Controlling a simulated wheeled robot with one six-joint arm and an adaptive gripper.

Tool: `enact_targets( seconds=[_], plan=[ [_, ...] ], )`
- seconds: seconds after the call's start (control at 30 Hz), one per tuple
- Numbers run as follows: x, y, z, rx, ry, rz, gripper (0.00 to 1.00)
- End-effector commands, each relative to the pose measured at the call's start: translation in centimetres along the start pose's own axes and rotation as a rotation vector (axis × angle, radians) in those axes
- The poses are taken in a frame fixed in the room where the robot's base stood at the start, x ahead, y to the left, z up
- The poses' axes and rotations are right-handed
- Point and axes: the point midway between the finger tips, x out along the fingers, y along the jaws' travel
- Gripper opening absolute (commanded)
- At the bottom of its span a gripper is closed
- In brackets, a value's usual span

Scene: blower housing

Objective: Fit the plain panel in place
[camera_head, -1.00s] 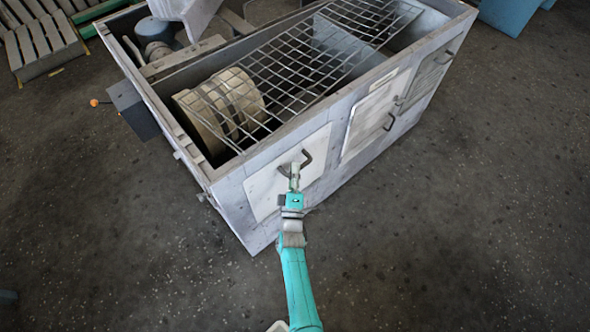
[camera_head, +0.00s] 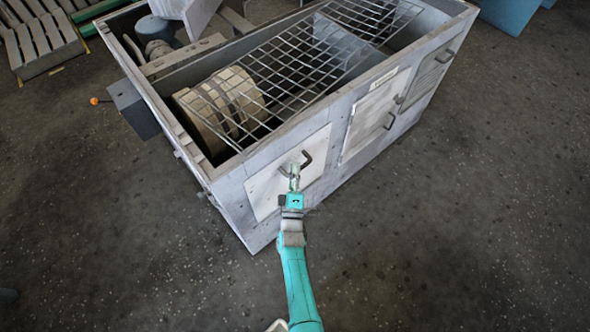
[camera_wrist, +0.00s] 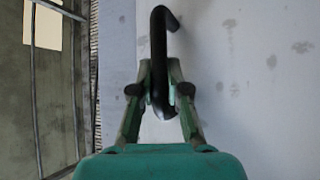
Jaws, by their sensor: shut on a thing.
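The plain panel (camera_head: 268,190) is a pale, flat sheet with a dark bent handle (camera_head: 306,160). In the head view it lies against the front wall of the grey housing (camera_head: 236,214), toward its left end. My gripper (camera_head: 294,172) is shut on the handle. In the wrist view my gripper (camera_wrist: 160,95) has its green fingers on either side of the black handle (camera_wrist: 158,60), with the spotted panel (camera_wrist: 245,70) behind. I cannot tell whether the panel sits flush in its opening. My gripper and arm hide part of it.
A wire grid (camera_head: 300,60) lies over the open top, above a cream drum (camera_head: 215,105). The floor in front is clear.

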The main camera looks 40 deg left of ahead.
Motion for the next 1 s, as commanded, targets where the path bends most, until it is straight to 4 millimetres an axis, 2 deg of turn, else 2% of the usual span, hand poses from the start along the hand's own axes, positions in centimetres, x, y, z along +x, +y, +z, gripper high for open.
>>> enact_targets(
  seconds=[0.9,0.93,1.0],
  plan=[
    [0.06,-0.73,-0.06,0.001,0.002,0.000,0.00],
    [0.06,-0.74,-0.06,0.001,0.002,0.000,0.22],
    [0.05,-0.75,-0.05,0.001,0.002,0.000,0.40]
  ],
)
